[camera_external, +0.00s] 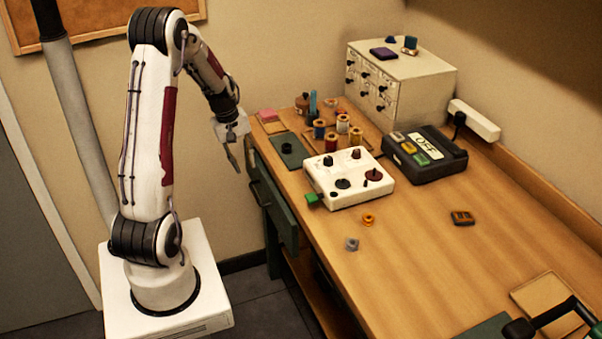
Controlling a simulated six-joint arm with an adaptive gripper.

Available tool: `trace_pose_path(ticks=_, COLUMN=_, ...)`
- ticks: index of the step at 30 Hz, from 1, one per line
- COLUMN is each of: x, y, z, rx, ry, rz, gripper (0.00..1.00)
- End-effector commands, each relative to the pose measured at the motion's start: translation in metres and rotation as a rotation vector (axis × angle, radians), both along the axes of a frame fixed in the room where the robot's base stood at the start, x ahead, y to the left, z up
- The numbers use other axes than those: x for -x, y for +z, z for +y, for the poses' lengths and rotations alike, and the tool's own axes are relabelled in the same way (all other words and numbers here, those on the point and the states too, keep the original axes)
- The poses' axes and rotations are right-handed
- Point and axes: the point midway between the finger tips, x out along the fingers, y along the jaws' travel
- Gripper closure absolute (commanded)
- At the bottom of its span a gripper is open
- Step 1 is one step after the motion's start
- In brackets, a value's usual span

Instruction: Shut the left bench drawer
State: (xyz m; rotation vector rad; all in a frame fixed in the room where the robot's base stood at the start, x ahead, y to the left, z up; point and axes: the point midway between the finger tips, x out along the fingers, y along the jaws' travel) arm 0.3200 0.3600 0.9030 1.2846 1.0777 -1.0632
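The left bench drawer (279,212) has a dark green front with a dark handle, below the bench top at its far-left end. Its front appears to stand out from the bench; how far is hard to tell from this angle. My gripper (239,160) hangs in the air near the bench's far-left corner, above and a little left of the drawer handle. It appears apart from the drawer and holds nothing that I can see. Its fingers are small and seen at an angle, so their opening is unclear.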

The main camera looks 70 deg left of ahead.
Motion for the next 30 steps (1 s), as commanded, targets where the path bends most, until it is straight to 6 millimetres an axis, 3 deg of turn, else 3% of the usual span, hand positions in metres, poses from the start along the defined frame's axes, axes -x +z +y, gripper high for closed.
trace_pose_path(ticks=6, x=0.003, y=0.015, z=0.0, rx=0.0, ry=0.001, rz=-0.001, gripper=0.75)
trace_pose_path(ticks=17, x=0.003, y=0.018, z=0.0, rx=0.001, ry=0.001, rz=0.0, gripper=0.75)
trace_pose_path(ticks=21, x=0.005, y=0.018, z=0.001, rx=0.001, ry=0.004, rz=0.0, gripper=1.0)
trace_pose_path(ticks=27, x=0.021, y=0.006, z=0.01, rx=0.022, ry=0.044, rz=0.014, gripper=1.0)
trace_pose_path(ticks=30, x=0.031, y=-0.005, z=0.027, rx=0.034, ry=0.088, rz=0.017, gripper=1.0)
